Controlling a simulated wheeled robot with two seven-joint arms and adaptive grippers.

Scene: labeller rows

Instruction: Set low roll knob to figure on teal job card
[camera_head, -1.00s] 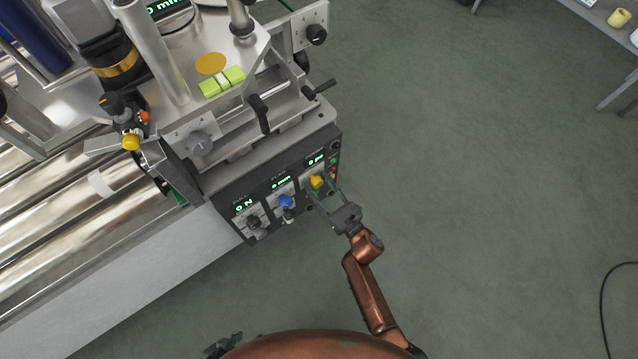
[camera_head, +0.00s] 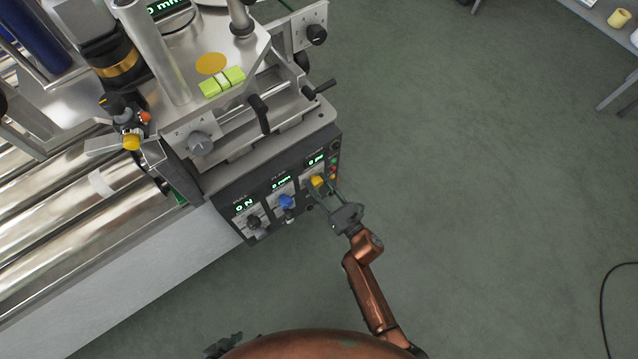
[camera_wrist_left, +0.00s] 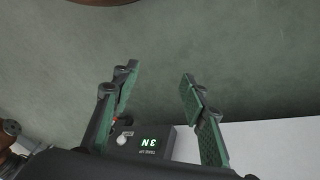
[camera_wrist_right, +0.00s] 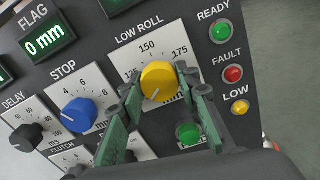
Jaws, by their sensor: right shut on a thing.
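The yellow low roll knob (camera_wrist_right: 158,80) sits on a white dial plate marked 150 and 175. Its light pointer line points down and left in the right wrist view. In the head view the knob (camera_head: 317,181) is at the right end of the control panel. My right gripper (camera_wrist_right: 160,106) is shut on this knob, one finger on each side; it also shows in the head view (camera_head: 322,190). Much of the dial's lower scale is hidden. My left gripper (camera_wrist_left: 160,84) is open and empty, seen at the bottom edge of the head view (camera_head: 222,346). I see no teal job card.
Beside it are the blue stop knob (camera_wrist_right: 80,115) and black delay knob (camera_wrist_right: 26,137). A green button (camera_wrist_right: 188,133) lies close to my right fingers. Green, red (camera_wrist_right: 233,74) and amber lamps are at the right. Open floor (camera_head: 480,200) lies right of the machine.

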